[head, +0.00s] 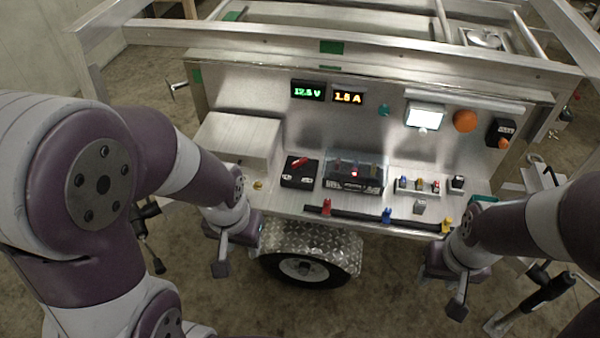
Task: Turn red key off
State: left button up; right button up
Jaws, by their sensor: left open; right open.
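The red key (299,163) sits on top of a black switch block (304,176) on the trailer's metal shelf, left of centre. It lies slantwise, its right end pointing up and away. My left gripper (236,252) is open and empty, in front of the shelf edge, to the left of and nearer than the key. It does not touch the key. My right gripper (446,286) is open and empty in front of the shelf's right part, far from the key. The far fingers of both grippers are hard to make out.
Displays reading about 12.5 V (308,91) and 1.5 A (347,97) are lit. A clear-covered fuse box (354,175) with a red light stands right of the switch. A black bar (365,219) with coloured clamps runs along the front edge. A metal box (237,139) stands left.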

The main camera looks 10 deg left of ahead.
aim_at(298, 164)
jog(key=i+j+z, duration=0.25)
jog(key=i+j, duration=0.2)
jog(key=i+j+z, duration=0.3)
jog(key=j, duration=0.3)
jog(key=i, duration=0.1)
